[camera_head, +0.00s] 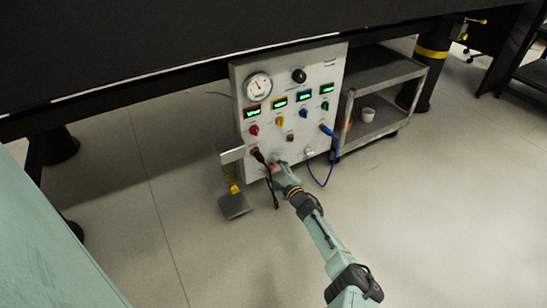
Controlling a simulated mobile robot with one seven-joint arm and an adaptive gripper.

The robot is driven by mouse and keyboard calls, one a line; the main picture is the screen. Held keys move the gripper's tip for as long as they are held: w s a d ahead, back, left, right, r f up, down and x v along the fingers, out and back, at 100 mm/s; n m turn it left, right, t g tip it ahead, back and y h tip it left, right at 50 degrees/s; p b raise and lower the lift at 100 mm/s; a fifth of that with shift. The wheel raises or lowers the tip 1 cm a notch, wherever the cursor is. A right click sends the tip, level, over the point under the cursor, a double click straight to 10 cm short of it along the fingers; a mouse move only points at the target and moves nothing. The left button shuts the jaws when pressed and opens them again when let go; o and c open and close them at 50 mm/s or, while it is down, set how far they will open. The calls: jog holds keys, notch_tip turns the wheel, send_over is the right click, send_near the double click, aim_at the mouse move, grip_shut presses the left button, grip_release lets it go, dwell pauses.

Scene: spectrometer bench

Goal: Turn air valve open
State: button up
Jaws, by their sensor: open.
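A grey upright control panel (265,182) stands below the dark tabletop. It has a round gauge (258,86), a black knob (299,76), several lit green displays and coloured knobs: red (254,131), yellow (280,121), blue (303,113) and green (325,106). The labels are too small to read, so I cannot tell which control is the air valve. My gripper (274,161) is open at the panel's lower left part, beside a black cable fitting (258,155). A small orange-red part shows at its fingers; whether they touch it is unclear. My gripper and wrist hide part of the lower panel.
A blue hose (325,180) loops below the panel's right side, and a black cable hangs beside my gripper. A grey shelf cart (385,82) with a white cup (368,115) stands right. A small metal stand (235,207) is left. Open floor lies in front.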

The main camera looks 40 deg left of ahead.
aim_at(269, 147)
notch_tip(269, 147, up, 8)
jog(key=shift+r, duration=0.1)
dwell(0.7)
